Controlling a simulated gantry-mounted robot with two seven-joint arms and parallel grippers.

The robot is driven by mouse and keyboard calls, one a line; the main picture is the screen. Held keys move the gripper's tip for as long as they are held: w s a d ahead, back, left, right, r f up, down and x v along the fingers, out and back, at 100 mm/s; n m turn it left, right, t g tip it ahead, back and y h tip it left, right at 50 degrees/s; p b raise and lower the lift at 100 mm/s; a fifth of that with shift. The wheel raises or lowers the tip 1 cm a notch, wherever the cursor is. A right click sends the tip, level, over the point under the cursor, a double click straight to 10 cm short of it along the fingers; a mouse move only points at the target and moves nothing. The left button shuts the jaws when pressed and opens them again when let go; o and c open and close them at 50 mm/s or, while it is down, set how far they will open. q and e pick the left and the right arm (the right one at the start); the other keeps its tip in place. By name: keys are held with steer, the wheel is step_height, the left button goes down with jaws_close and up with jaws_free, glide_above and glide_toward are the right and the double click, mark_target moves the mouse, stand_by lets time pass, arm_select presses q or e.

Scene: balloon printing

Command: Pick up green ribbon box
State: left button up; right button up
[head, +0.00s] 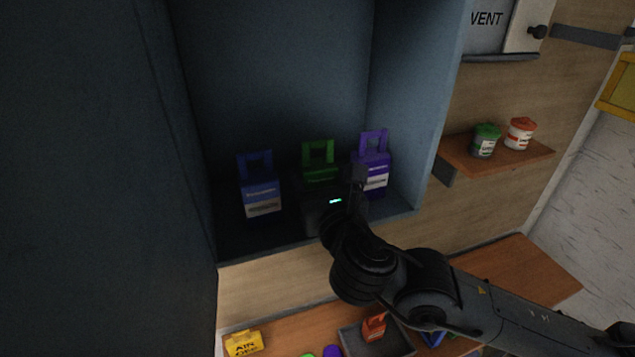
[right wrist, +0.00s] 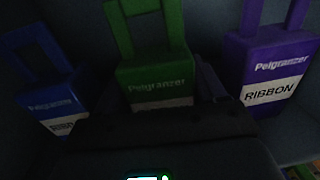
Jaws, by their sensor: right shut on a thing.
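The green ribbon box (head: 319,164) stands in the dark blue cabinet, between a blue box and a purple box. Its handle loop sticks up at the top. My right gripper (head: 335,180) reaches into the cabinet from the right and covers the box's lower front in the head view. In the right wrist view the green box (right wrist: 155,80) is straight ahead, upright, with its lower part hidden behind the dark gripper body. The gripper is shut on the green box, though the fingertips are mostly hidden. My left gripper is not in view.
The blue box (head: 261,190) stands left of the green one and the purple ribbon box (head: 372,172) close on its right. Cabinet walls bound both sides. A right shelf (head: 500,160) holds two small cans. Below, a grey tray (head: 352,342) and a yellow box (head: 243,343) sit on a worktop.

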mark_target(317, 164)
steer(key=shift+r, duration=0.7)
step_height(317, 164, up, 3)
steer(key=shift+f, duration=0.2)
steer(key=s+d+r+p, duration=0.1)
steer(key=s+d+r, duration=0.4)
steer(key=d, duration=0.5)
step_height(317, 164, up, 2)
steer(key=shift+s+p, duration=0.35)
steer(key=shift+s, duration=0.05)
